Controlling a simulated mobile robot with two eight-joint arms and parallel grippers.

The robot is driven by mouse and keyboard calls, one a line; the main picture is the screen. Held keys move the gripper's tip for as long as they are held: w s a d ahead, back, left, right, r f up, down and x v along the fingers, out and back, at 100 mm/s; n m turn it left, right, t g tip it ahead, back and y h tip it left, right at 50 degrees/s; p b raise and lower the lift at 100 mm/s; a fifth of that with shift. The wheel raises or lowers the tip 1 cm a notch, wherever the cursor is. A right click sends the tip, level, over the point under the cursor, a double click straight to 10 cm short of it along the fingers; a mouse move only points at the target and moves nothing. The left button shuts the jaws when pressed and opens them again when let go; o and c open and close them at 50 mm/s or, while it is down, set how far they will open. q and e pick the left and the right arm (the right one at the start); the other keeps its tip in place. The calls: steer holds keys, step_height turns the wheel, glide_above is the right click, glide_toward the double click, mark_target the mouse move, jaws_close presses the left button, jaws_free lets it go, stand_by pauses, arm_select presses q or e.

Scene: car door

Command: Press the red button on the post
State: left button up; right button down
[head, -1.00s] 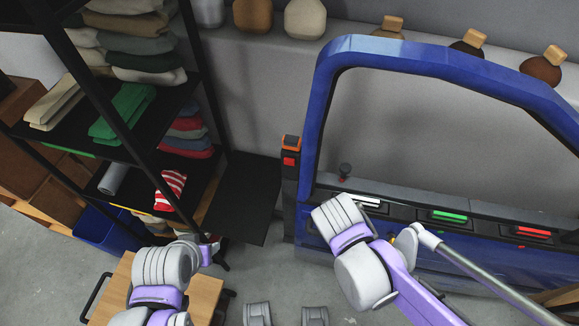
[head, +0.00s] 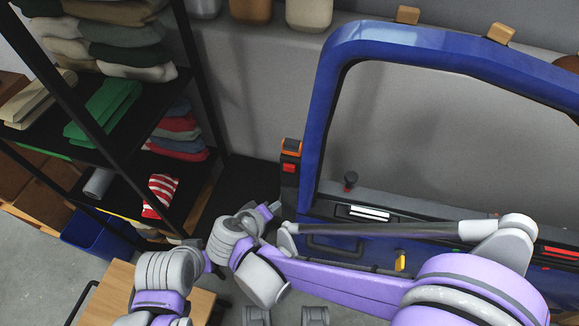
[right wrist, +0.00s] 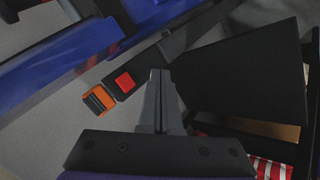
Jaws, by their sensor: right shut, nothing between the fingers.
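The red button (head: 289,168) is a small red square on the dark post (head: 287,192) at the left end of the blue door frame. An orange-and-black block (head: 291,147) caps the post above it. My right gripper (head: 275,207) is below and slightly left of the button, apart from it. In the right wrist view its fingers (right wrist: 160,76) are shut and empty, with the red button (right wrist: 124,82) to the left of the fingertips and the orange block (right wrist: 98,100) beyond it. My left arm is at the lower left; its fingers are mostly hidden behind my right wrist.
The blue door frame (head: 330,100) stands right of the post, with a dark knob (head: 350,178) and a white-lit panel (head: 368,213). A black shelf rack (head: 200,75) with folded clothes stands left. A wooden table (head: 120,290) is at the lower left.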

glide_toward(289, 172)
steer(key=shift+s+f+x, duration=0.15)
steer(key=shift+x, duration=0.7)
steer(key=shift+s+f+x, duration=0.1)
steer(key=shift+x, duration=0.8)
steer(key=shift+s+f+x, duration=0.15)
steer(key=shift+x, duration=0.7)
steer(key=shift+w, duration=0.1)
steer(key=shift+w, duration=0.3)
steer(key=shift+w+d, duration=0.2)
steer(key=shift+w, duration=0.3)
stand_by(0.6)
steer(key=shift+s+a, duration=0.1)
steer(key=shift+s, duration=0.05)
stand_by(0.3)
steer(key=shift+s+a, duration=0.2)
steer(key=shift+s, duration=0.55)
steer(key=s, duration=0.1)
steer(key=s+a, duration=0.1)
steer(key=s, duration=0.2)
steer(key=shift+s+a, duration=0.3)
steer(key=shift+s, duration=0.1)
